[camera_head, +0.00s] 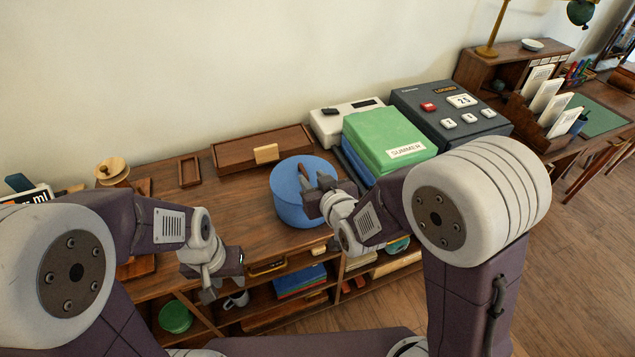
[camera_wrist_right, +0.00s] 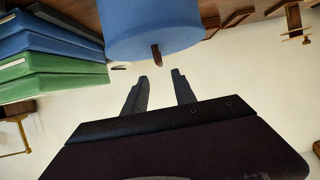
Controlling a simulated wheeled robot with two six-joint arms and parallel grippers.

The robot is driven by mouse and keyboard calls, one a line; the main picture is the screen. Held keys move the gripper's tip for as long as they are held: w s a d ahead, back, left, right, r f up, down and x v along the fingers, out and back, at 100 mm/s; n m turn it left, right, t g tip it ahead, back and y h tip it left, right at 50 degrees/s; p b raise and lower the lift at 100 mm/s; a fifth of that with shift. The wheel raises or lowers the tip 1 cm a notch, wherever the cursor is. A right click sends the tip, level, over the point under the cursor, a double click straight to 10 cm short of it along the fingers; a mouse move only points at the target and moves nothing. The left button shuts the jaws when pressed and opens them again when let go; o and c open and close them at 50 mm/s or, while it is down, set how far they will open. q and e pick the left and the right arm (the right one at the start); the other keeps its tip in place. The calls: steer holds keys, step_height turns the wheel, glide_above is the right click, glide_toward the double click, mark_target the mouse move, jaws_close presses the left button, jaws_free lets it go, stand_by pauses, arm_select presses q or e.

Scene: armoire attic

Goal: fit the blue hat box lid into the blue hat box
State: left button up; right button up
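The round blue hat box (camera_head: 290,208) stands upright on the wooden cabinet top, left of the stacked boxes. It also shows in the right wrist view (camera_wrist_right: 150,22), where a brown tab or knob (camera_wrist_right: 157,54) sticks out past its edge. I see no separate blue lid; whether the lid is on the box, I cannot tell. My right gripper (camera_head: 315,183) is over the box's right side in the head view. Its two fingers are apart with nothing between them in the right wrist view (camera_wrist_right: 159,76). My left gripper (camera_head: 215,284) hangs before the cabinet front, away from the box; its opening is unclear.
A green box labelled SUMMER (camera_head: 385,138) lies on a blue one, right of the hat box. A dark box with a date panel (camera_head: 450,112) is beyond. A wooden tray (camera_head: 250,158) lies behind left. The cabinet top (camera_head: 225,208) left of the hat box is bare.

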steer(key=b, duration=0.3)
steer(key=shift+s+d+f, duration=0.2)
steer(key=shift+s+d, duration=0.05)
steer(key=shift+s, duration=0.15)
steer(key=s+r+b, duration=0.1)
steer(key=b, duration=0.1)
steer(key=s+b, duration=0.1)
steer(key=b, duration=0.2)
steer(key=shift+s+d+r, duration=0.2)
steer(key=shift+d+r, duration=0.05)
steer(key=shift+r, duration=0.15)
steer(key=s+d+f+m+g+h, duration=0.2)
steer(key=s+d+f+g, duration=0.4)
steer(key=s+d+f, duration=0.1)
steer(key=s+d+f+m+g+h, duration=0.1)
steer(key=s+d+f+g, duration=0.4)
steer(key=f, duration=0.7)
steer(key=s+d+h, duration=0.1)
steer(key=s+d, duration=0.1)
steer(key=s, duration=0.2)
steer(key=shift+d+f+m+g, duration=0.25)
steer(key=shift+f+m+g, duration=0.05)
steer(key=shift+m+g, duration=0.1)
